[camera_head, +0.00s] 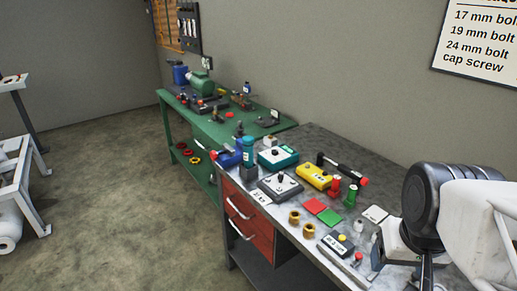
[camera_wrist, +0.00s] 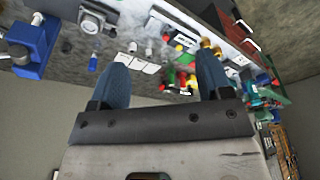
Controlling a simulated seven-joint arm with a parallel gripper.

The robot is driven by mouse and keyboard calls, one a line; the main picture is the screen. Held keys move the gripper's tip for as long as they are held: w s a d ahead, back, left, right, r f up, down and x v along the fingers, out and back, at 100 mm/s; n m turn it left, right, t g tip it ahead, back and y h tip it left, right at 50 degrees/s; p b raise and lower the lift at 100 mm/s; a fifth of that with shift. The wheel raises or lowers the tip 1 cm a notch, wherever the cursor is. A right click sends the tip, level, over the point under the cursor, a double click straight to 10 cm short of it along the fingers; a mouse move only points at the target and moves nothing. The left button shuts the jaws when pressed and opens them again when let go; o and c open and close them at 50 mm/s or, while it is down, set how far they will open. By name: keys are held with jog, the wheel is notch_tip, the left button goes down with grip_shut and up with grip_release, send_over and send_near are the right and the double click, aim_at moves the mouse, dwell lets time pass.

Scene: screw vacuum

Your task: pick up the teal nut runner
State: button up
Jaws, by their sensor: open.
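A small upright teal tool (camera_head: 248,160) that looks like the nut runner stands at the far left end of the grey bench, beside a blue tool; its shape is too small to be sure. Teal shapes also show at the right of the wrist view, too blurred to tell apart. My gripper (camera_wrist: 165,72) shows in the wrist view with its two blue fingers apart and nothing between them. It is well away from the teal tool. In the head view, my arm fills the right edge and the fingers are not clearly visible.
The grey bench holds a teal-edged box (camera_head: 278,158), a yellow box (camera_head: 314,176), a grey box (camera_head: 280,187), a black red-ended tool (camera_head: 341,168), red and green pads, and brass nuts. A green bench (camera_head: 180,120) stands behind. A blue vise-like thing (camera_wrist: 35,48) sits left in the wrist view.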

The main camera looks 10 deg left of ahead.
jog(key=m+y, duration=1.5)
jog(key=m, duration=0.1)
send_over(252, 153)
jog(key=s+d, duration=0.4)
jog(key=s, duration=0.3)
jog(key=s+d, duration=0.4)
jog(key=s, duration=0.4)
notch_tip(252, 153, down, 7)
jog(key=w+a+f+m+t, duration=0.1)
jog(key=w+f+m+t, duration=0.1)
jog(key=w+f, duration=0.1)
jog(key=w+a+f+m+t, duration=0.2)
jog(key=w+f+m, duration=0.1)
jog(key=w, duration=0.2)
jog(key=w+a+f+m+t, duration=0.1)
jog(key=w+f+m+t, duration=0.1)
jog(key=w, duration=0.3)
jog(key=shift+a+f+m+y, duration=0.3)
jog(key=shift+f+m+y, duration=0.1)
jog(key=shift+f, duration=0.35)
jog(key=shift+x, duration=1.3)
